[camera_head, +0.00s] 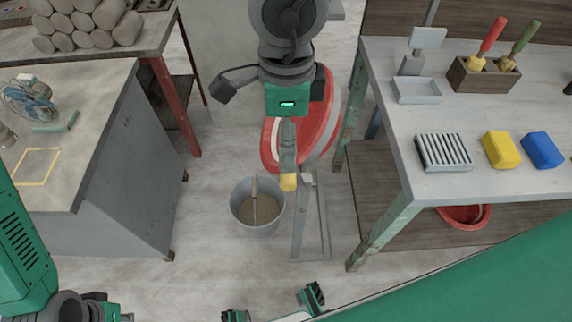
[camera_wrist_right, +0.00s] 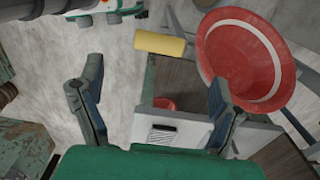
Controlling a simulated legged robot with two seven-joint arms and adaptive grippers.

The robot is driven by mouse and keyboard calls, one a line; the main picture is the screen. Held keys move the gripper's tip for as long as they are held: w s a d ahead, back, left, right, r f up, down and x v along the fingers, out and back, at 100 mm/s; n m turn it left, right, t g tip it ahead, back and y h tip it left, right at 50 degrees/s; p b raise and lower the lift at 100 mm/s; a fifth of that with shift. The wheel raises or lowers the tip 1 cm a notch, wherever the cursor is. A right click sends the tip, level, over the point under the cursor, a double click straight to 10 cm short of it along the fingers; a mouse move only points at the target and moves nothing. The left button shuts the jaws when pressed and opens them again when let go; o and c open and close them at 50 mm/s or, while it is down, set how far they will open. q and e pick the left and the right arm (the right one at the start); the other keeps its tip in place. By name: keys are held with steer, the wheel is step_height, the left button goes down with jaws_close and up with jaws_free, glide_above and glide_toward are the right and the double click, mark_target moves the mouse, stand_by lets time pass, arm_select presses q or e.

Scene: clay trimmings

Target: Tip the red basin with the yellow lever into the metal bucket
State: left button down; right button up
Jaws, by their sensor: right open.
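The red basin (camera_head: 327,125) stands between the tables on a grey frame, partly hidden behind my right arm. It also shows in the right wrist view (camera_wrist_right: 235,58), with a pale ring around it. Its lever ends in a yellow grip (camera_head: 288,182), which also shows in the wrist view (camera_wrist_right: 160,45), apart from my fingers. The metal bucket (camera_head: 243,222) stands on the floor just left of the frame, with brownish contents and a bar across it. My right gripper (camera_head: 275,88) is above the lever; its spread, empty fingers show in the wrist view (camera_wrist_right: 150,95).
The right workbench (camera_head: 400,120) carries a ridged block (camera_head: 443,152), yellow (camera_head: 501,149) and blue (camera_head: 543,150) blocks and a tool holder (camera_head: 484,75). Another red basin (camera_head: 462,216) is under it. A grey cabinet (camera_head: 125,170) stands left. Floor around the bucket is clear.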

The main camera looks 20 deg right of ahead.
step_height(320, 180, down, 8)
steer(key=shift+d+f+b, duration=0.15)
steer(key=shift+f+b, duration=0.05)
steer(key=shift+b, duration=0.45)
steer(key=shift+f, duration=0.65)
